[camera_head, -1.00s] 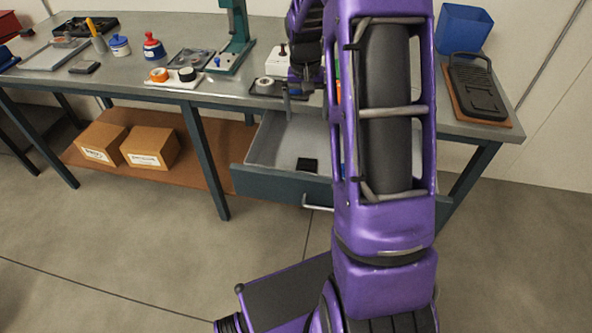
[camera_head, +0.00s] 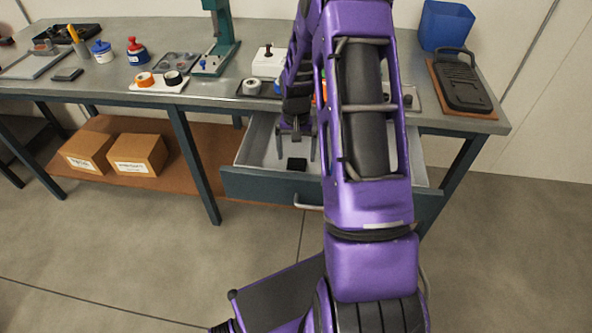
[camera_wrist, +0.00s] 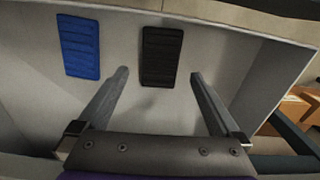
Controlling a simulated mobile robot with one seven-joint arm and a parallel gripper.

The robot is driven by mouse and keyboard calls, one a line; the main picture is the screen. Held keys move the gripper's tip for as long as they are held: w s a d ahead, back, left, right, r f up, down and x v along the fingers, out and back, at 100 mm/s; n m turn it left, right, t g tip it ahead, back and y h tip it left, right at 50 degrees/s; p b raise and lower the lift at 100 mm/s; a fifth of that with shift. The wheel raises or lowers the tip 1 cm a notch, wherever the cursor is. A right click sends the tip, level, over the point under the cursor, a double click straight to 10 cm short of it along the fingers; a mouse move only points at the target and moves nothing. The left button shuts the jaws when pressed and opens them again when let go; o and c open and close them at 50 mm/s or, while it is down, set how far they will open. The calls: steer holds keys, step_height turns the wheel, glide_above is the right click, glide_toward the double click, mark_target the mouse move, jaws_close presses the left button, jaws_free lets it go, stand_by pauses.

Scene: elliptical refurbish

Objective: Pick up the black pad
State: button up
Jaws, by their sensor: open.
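The black pad (camera_head: 297,165) lies flat on the floor of the open drawer (camera_head: 262,150) in the head view. In the wrist view the black pad (camera_wrist: 161,57) is a dark ribbed rectangle, ahead of my gripper (camera_wrist: 158,76) and roughly between the lines of its two fingers. My gripper (camera_head: 297,155) is open and empty and points down into the drawer, over the pad. The fingers do not appear to touch the pad; their exact height above it is hard to tell.
A blue ribbed pad (camera_wrist: 80,46) lies beside the black one. The drawer's front wall (camera_head: 270,187) and sides surround my gripper. The workbench (camera_head: 215,92) above holds a green press (camera_head: 218,40), a white block (camera_head: 268,57) and tape rolls (camera_head: 173,78). Cardboard boxes (camera_head: 137,154) sit on the lower shelf.

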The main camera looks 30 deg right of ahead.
mark_target(296, 169)
step_height(296, 169, down, 5)
steer(key=shift+s+a+f, duration=0.1)
steer(key=shift+s+a, duration=0.05)
steer(key=c, duration=1.3)
